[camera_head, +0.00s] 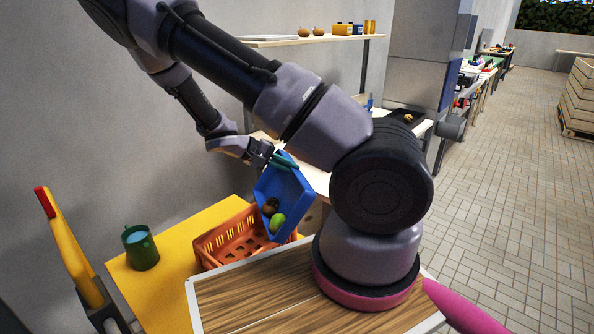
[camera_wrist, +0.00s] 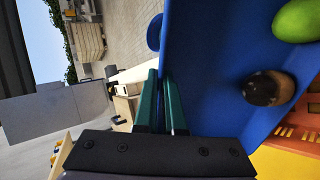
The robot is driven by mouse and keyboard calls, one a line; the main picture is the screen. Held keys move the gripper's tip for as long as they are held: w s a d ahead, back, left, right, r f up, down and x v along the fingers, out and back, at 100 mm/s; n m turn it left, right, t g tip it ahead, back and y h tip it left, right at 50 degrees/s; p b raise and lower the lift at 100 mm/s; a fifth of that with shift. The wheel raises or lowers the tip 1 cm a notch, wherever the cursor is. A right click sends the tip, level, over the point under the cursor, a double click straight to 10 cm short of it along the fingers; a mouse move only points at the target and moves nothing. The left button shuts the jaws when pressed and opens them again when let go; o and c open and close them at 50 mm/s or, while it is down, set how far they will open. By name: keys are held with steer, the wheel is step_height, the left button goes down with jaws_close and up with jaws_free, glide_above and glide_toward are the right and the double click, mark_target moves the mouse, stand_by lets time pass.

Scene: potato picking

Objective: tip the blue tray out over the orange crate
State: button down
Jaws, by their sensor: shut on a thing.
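The blue tray (camera_head: 284,192) is steeply tilted above the right part of the orange crate (camera_head: 222,242). My gripper (camera_head: 284,161) is shut on the tray's upper edge; in the wrist view its green fingers (camera_wrist: 160,105) pinch the tray wall (camera_wrist: 205,85). A brown potato-like item (camera_head: 270,206) and a green one (camera_head: 277,223) are still against the tray, near its low end. They also show in the wrist view as a brown item (camera_wrist: 268,88) and a green item (camera_wrist: 298,20). The visible part of the crate's inside looks empty; the tray hides the rest.
The crate stands on a yellow table (camera_head: 175,270). A green mug (camera_head: 140,247) stands left of the crate. A wooden board (camera_head: 245,298) lies in front. A wall shelf (camera_head: 300,42) holds several small items. A dark tray (camera_head: 406,118) rests on a surface behind.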

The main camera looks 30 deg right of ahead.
steer(key=w+a+g+h, duration=0.1)
steer(key=w+a+h, duration=0.1)
steer(key=a+h, duration=0.7)
steer(key=shift+a+h, duration=0.3)
steer(key=shift+a, duration=2.75)
steer(key=shift+r, duration=0.55)
step_height(320, 180, up, 4)
